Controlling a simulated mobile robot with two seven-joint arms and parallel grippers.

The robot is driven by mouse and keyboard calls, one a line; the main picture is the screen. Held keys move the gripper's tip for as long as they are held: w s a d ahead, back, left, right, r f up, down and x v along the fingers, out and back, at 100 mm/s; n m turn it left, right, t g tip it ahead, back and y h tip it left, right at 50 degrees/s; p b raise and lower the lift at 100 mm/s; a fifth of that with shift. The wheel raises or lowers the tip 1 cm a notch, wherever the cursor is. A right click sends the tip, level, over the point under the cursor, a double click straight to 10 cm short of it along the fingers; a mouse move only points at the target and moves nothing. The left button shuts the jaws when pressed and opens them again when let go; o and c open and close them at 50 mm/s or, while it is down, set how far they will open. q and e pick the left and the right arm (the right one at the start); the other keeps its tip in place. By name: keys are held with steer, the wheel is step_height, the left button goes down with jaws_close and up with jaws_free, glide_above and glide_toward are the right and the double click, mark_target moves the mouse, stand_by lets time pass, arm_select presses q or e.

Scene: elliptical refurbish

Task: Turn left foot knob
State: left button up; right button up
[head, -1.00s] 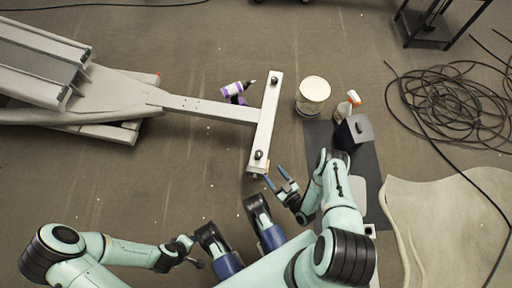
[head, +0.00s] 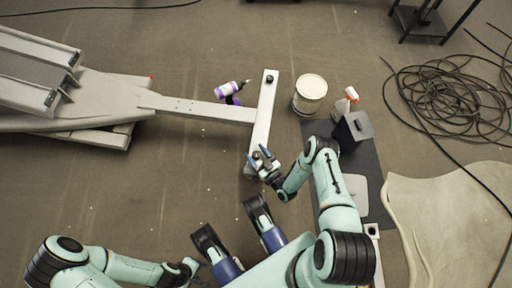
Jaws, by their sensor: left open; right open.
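The elliptical's light grey foot bar (head: 262,118) lies across the end of its long rail. A dark knob (head: 270,79) is on the bar's far end, with nothing touching it. A second dark knob (head: 257,156) is on the near end, partly hidden by my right gripper (head: 258,154). My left gripper (head: 194,268) is open and empty, low in the picture, well away from the bar.
A purple-and-white bottle or tool (head: 230,90) lies by the rail. A white bucket (head: 310,92), a spray bottle (head: 346,101) and a dark box (head: 352,130) stand right of the bar. Coiled black cable (head: 445,100) covers the floor at right.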

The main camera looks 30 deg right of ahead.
steer(key=shift+w, duration=0.1)
steer(key=c, duration=1)
steer(key=shift+o, duration=0.2)
steer(key=shift+n+y, duration=0.3)
steer(key=shift+y, duration=0.2)
steer(key=n+g+y, duration=0.2)
steer(key=n+y, duration=0.1)
steer(key=y, duration=0.1)
steer(key=n+g+y, duration=0.2)
steer(key=n+y, duration=0.1)
steer(key=y, duration=0.2)
steer(key=n+g+y, duration=0.4)
steer(key=g, duration=0.1)
steer(key=shift+f+n, duration=0.1)
steer(key=shift+n, duration=0.2)
steer(key=shift+n+g+y, duration=0.7)
steer(key=shift+n+g, duration=0.1)
steer(key=shift+g, duration=0.3)
steer(key=shift+a+n+g+y, duration=0.1)
steer(key=shift+n+g+y, duration=0.3)
steer(key=shift+n+g, duration=0.5)
